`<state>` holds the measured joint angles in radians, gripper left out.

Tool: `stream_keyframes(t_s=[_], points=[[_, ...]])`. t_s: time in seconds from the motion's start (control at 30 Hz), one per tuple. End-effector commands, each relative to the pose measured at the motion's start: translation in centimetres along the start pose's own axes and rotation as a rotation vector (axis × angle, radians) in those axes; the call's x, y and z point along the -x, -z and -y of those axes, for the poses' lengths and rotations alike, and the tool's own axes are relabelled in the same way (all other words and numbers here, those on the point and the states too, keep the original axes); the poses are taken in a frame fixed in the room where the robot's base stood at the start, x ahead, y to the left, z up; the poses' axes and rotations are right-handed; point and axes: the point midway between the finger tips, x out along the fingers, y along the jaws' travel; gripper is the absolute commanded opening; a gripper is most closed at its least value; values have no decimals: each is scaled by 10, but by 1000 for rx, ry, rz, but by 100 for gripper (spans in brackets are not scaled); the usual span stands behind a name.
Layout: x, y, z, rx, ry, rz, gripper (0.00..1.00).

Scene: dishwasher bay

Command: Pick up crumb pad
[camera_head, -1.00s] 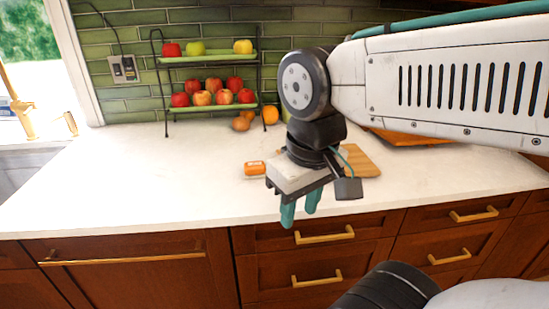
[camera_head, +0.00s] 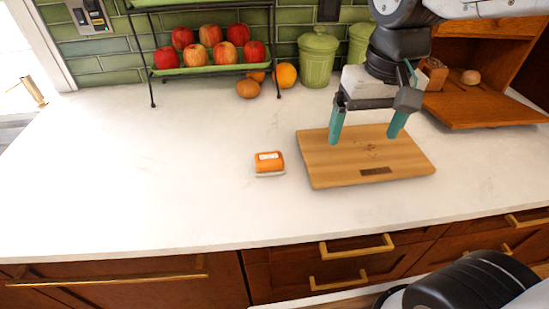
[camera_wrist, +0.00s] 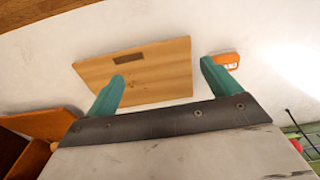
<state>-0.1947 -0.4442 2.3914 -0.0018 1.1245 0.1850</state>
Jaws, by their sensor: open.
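A small orange pad (camera_head: 269,160) with a white label and a pale underside lies on the white counter, left of a wooden board; I take it as the crumb pad. My gripper (camera_head: 363,138) is open and empty, with its two teal fingers pointing down above the board, to the right of the pad. In the wrist view the pad (camera_wrist: 228,56) shows just beyond the right finger of my gripper (camera_wrist: 163,69), which partly covers it.
The wooden board (camera_head: 330,168) lies right of the pad. Behind are a rack (camera_head: 205,71) with apples, an orange (camera_head: 286,75), green canisters (camera_head: 317,58) and an open wooden box (camera_head: 485,108). The counter left of the pad is clear.

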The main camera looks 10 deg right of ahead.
Motion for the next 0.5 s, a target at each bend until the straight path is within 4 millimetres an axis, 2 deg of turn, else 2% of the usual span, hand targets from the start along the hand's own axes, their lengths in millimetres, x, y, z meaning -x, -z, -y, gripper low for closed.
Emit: stream_keyframes(t_s=[0.03,0.1,0.2,0.33,0.5], points=[[-8,20,19,12,-1,21,89],[-19,43,44,13,-1,33,89],[-37,70,80,15,-4,48,89],[-60,91,120,14,-8,62,89],[-78,103,148,12,-11,68,89]])
